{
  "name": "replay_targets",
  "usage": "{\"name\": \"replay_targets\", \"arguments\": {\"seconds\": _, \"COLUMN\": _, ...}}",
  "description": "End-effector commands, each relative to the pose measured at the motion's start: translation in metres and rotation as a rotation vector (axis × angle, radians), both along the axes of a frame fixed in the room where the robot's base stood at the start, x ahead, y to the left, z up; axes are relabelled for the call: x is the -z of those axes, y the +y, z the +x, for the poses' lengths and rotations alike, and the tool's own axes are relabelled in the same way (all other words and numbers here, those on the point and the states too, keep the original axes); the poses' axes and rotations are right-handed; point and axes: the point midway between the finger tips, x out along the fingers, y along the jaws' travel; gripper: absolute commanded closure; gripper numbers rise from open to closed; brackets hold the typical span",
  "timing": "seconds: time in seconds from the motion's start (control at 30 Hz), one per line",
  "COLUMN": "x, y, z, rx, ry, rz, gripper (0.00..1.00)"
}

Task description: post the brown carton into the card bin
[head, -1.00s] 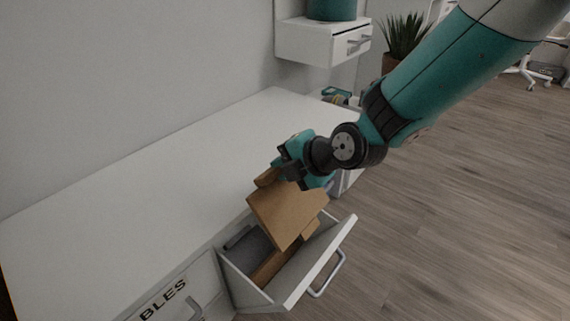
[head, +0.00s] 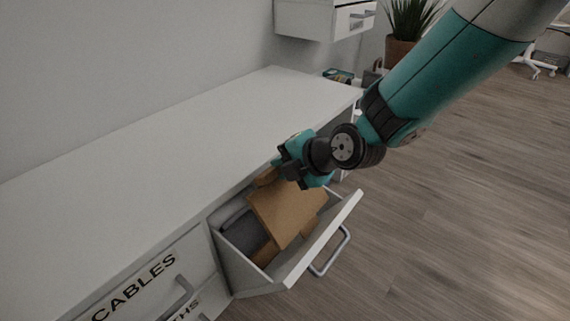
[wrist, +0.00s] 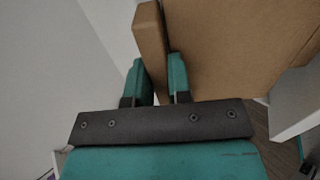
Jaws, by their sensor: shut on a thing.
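The open bin's label is hidden.
A dark grey thing (head: 244,232) and a brown piece (head: 266,254) lie in the bin. A shut front marked CABLES (head: 135,287) is to its left. The white desk top (head: 150,160) is clear. A plant (head: 403,38) stands behind.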

Motion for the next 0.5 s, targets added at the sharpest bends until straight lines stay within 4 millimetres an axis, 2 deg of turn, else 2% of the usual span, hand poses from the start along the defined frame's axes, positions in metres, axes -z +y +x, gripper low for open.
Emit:
{"name": "replay_targets", "arguments": {"seconds": 0.03, "x": -0.0005, "y": 0.0001, "z": 0.0001, "rx": 0.000, "ry": -0.001, "rz": 0.001, "gripper": 0.79}}
{"name": "replay_targets", "arguments": {"seconds": 0.1, "x": -0.0005, "y": 0.0001, "z": 0.0001, "rx": 0.000, "ry": -0.001, "rz": 0.001, "gripper": 0.63}}
{"name": "replay_targets", "arguments": {"seconds": 0.17, "x": -0.0005, "y": 0.0001, "z": 0.0001, "rx": 0.000, "ry": -0.001, "rz": 0.001, "gripper": 0.51}}
{"name": "replay_targets", "arguments": {"seconds": 0.5, "x": -0.0034, "y": -0.0022, "z": -0.0013, "rx": 0.001, "ry": 0.000, "rz": 0.000, "gripper": 0.51}}
